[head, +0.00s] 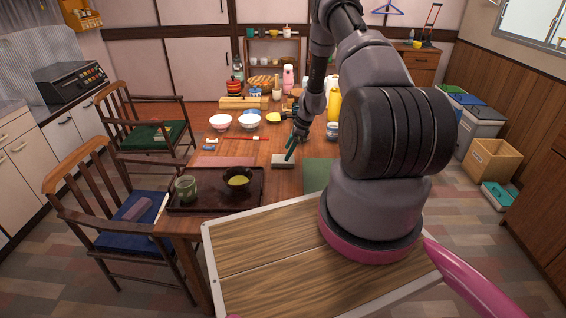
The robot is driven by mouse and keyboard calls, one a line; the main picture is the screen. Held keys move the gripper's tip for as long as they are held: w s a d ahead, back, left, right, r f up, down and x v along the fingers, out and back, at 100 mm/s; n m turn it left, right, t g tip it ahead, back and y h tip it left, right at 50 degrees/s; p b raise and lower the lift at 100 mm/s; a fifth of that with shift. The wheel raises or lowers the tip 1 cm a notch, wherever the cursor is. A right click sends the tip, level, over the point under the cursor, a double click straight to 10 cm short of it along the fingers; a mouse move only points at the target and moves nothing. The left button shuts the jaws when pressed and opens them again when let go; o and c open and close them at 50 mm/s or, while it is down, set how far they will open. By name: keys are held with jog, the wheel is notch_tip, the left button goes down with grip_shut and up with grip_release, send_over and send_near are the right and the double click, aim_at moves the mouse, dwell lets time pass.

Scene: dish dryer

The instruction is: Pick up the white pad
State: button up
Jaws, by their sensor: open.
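A small pale, flat block that looks like the white pad (282,162) lies on the wooden table, between a reddish mat and a green mat. My gripper (291,153) points down at the end of my arm, with its dark green fingers right over or beside the pad. It is open. The fingers overlap the pad's edge in this view, so I cannot tell whether they touch it. No hold on the pad shows.
White bowls (220,123) and bottles stand farther back. The green mat (320,174) lies right of the pad. Chairs line the left side.

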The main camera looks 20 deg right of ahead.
jog(key=shift+x, duration=2.25)
jog(key=shift+a+f, duration=0.1)
jog(key=shift+f, duration=0.05)
jog(key=c, duration=1.2)
notch_tip(320, 180, up, 10)
jog(key=shift+r, duration=0.15)
jog(key=o, duration=0.7)
jog(key=c, duration=0.4)
jog(key=shift+s, duration=0.15)
